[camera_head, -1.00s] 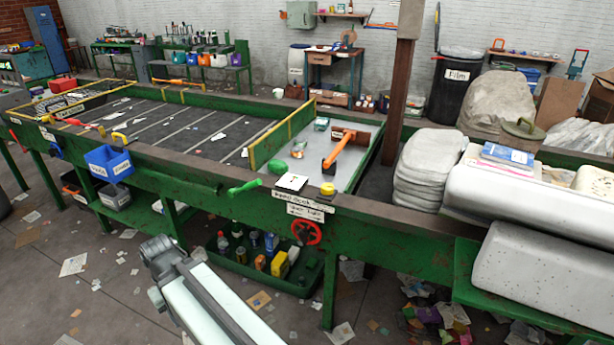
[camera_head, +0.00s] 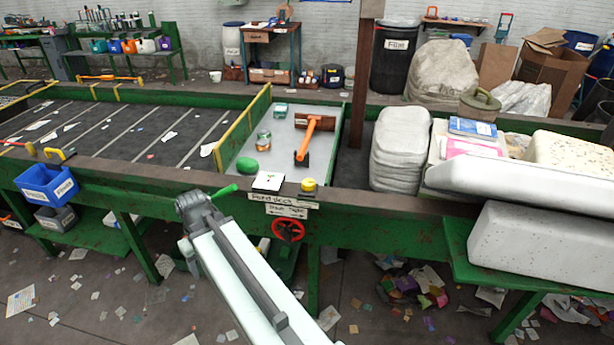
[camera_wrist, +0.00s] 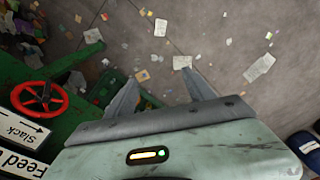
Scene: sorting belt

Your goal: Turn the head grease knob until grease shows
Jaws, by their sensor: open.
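A small yellow knob (camera_head: 309,184) sits on the deck's front rail, above the white sign plates (camera_head: 282,204); I cannot tell whether it is the head grease knob. I see no grease. A red handwheel (camera_head: 288,230) is on the green front side below the plates; it also shows at the left of the wrist view (camera_wrist: 40,98). In the wrist view my gripper (camera_wrist: 160,82) is open and empty, its two fingers apart over the littered floor. The wheel and plates lie to its left. The yellow knob is out of that view. In the head view my arm reaches towards the front rail; its fingers are not clear there.
A green lever handle (camera_head: 224,191) sticks out at the rail near my arm's end. A white card (camera_head: 268,182) lies beside the yellow knob. An orange scraper (camera_head: 306,140) lies on the grey deck. A blue bin (camera_head: 48,184) hangs at left. White foam blocks (camera_head: 540,235) stick out at right.

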